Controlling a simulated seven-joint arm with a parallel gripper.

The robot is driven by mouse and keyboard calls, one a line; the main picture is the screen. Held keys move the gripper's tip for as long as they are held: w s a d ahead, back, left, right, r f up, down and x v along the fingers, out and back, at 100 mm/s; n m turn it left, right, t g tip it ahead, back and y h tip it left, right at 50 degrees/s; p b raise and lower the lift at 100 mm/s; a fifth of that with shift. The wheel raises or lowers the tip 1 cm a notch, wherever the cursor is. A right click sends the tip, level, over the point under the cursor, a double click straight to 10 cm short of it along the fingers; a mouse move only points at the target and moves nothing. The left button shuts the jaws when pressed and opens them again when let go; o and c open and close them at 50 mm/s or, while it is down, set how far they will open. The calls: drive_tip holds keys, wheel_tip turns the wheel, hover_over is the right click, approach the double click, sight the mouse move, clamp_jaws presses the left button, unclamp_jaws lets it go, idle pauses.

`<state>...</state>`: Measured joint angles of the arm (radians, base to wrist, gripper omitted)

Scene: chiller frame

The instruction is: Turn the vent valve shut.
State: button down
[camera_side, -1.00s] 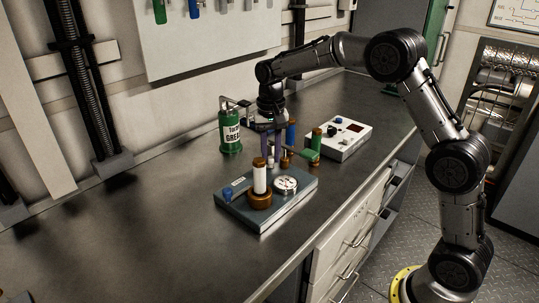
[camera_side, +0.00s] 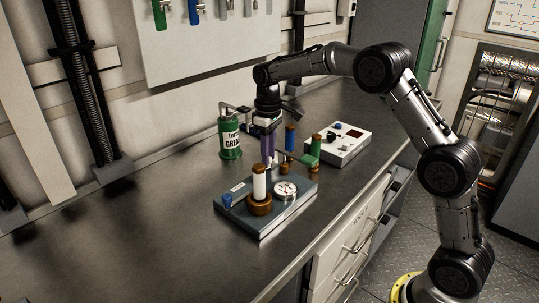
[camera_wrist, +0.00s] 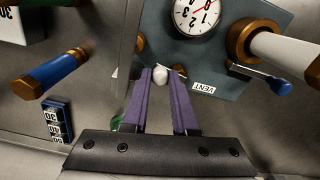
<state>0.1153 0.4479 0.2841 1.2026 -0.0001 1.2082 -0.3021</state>
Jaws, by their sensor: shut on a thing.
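The blue-grey plate (camera_side: 285,211) on the bench carries a round gauge (camera_side: 285,190), which also shows in the wrist view (camera_wrist: 196,14). In the wrist view a VENT label (camera_wrist: 204,88) lies on the plate, with a blue-ended lever (camera_wrist: 277,85) to its right. A small white rounded piece (camera_wrist: 160,73) is between my purple fingertips, left of the label; I cannot tell whether it belongs to the vent valve.
A white column with a brown collar (camera_side: 260,207) stands on the plate near my gripper. A green grease can (camera_side: 230,138) stands behind. The bench at left is clear.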

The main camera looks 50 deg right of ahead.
drive_tip(key=shift+w+r+n, duration=0.1)
drive_tip(key=shift+w+n, duration=0.15)
drive_tip(key=shift+n, duration=0.45)
drive_tip(key=c, duration=0.8)
unclamp_jaws()
drive_tip(key=shift+o, duration=0.6)
drive_tip(key=shift+d, duration=0.15)
